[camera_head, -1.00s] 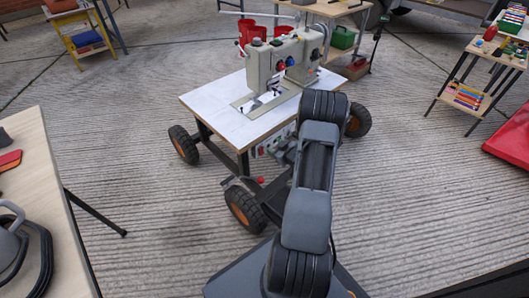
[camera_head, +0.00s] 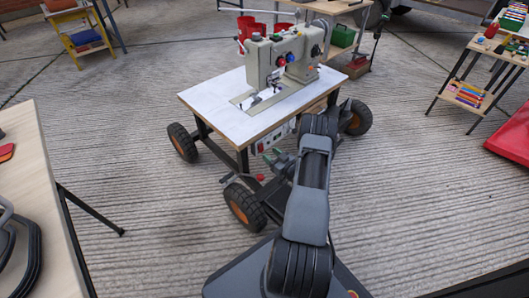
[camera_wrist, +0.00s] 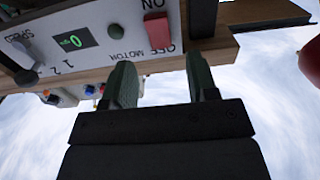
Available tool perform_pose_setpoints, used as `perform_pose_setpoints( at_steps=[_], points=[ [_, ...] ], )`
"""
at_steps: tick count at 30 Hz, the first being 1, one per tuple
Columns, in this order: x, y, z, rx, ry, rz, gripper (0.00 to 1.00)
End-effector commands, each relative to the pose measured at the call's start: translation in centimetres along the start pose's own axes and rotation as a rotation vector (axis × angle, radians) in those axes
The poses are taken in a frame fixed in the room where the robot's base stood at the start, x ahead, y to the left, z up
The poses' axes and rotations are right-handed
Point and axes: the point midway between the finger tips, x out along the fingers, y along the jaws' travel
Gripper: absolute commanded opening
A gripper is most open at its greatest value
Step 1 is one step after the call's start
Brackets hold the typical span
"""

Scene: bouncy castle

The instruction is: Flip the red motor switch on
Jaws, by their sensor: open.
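The red motor switch (camera_wrist: 157,30) is a rocker on a white control panel (camera_wrist: 97,30) in the wrist view, between the words ON and OFF and beside MOTOR. My gripper (camera_wrist: 161,80) is open and empty, with its two green-grey fingers apart below the switch in the picture. I see no contact between fingers and switch. In the head view the panel (camera_head: 265,145) hangs under the front edge of the sewing machine table (camera_head: 222,105). My gripper (camera_head: 277,160) is small there, close to the panel, partly hidden by my arm.
The sewing machine (camera_head: 285,55) stands on the wheeled table, with a wheel (camera_head: 243,205) near my base. A wooden workbench (camera_head: 45,200) is at the left.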

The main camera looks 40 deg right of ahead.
Motion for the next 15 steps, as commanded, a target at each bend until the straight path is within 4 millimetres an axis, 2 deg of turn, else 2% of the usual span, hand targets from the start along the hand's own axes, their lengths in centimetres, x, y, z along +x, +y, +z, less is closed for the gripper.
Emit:
perform_pose_setpoints(
  at_steps=[1,6,15],
  points=[
    [0.9,-0.1,0.3,-0.002,0.002,-0.004,0.53],
    [3.2,0.0,0.1,-0.002,0.002,-0.002,0.53],
    [4.9,0.0,0.0,0.0,0.001,0.0,0.53]
  ],
)
